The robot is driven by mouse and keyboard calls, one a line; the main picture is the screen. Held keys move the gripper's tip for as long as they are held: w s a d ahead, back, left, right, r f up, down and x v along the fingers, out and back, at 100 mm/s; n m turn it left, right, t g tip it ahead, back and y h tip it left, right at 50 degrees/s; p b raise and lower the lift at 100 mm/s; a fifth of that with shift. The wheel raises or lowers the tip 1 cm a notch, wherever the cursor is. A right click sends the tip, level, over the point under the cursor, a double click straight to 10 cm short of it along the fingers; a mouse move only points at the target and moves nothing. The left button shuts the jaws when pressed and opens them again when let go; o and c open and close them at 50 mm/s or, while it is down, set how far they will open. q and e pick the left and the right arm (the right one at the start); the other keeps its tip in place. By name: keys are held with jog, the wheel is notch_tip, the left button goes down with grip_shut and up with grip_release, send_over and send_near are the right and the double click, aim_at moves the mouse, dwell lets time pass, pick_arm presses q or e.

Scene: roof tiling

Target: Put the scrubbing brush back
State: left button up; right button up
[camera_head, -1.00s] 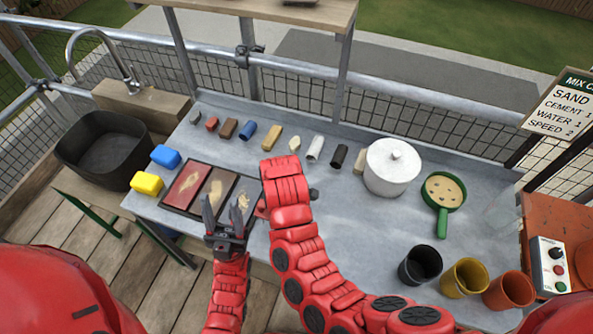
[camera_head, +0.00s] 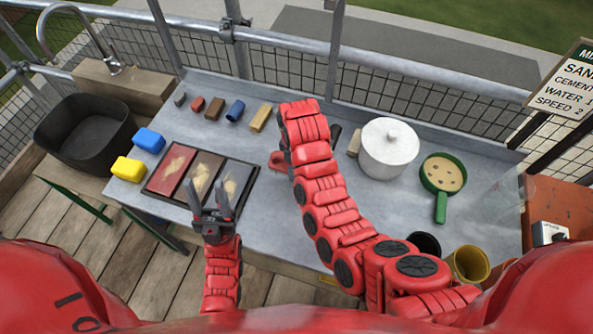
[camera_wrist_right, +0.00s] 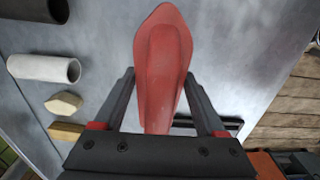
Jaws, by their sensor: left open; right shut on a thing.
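My right gripper (camera_wrist_right: 165,105) is shut on a long, rounded red object, which looks like the back of the scrubbing brush (camera_wrist_right: 163,70). Its bristles are hidden. In the head view my right arm covers most of this gripper, and only a bit of the red brush (camera_head: 278,162) shows left of the arm, above the grey worktop (camera_head: 270,225). Whether it touches the worktop I cannot tell. My left gripper (camera_head: 211,190) is open and empty, at the front edge of a dark tray (camera_head: 253,178) with three coloured panels.
A yellow sponge (camera_head: 128,169) and a blue one (camera_head: 149,140) lie left of the tray. Several small blocks line the back. A white lidded pot (camera_head: 388,150), green pan (camera_head: 442,173) and cups (camera_head: 468,264) stand right. A white tube (camera_wrist_right: 43,68) lies near the right gripper.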

jog(key=shift+w+d+f, duration=0.1)
jog(key=shift+w, duration=0.95)
jog(key=shift+f+p, duration=0.4)
jog(key=shift+f, duration=0.05)
jog(key=shift+s+f+p, duration=0.1)
jog(key=shift+f+p, duration=0.2)
jog(key=shift+f, duration=0.95)
jog(key=o, duration=1.3)
jog(key=shift+f, duration=0.15)
jog(key=shift+c, duration=0.2)
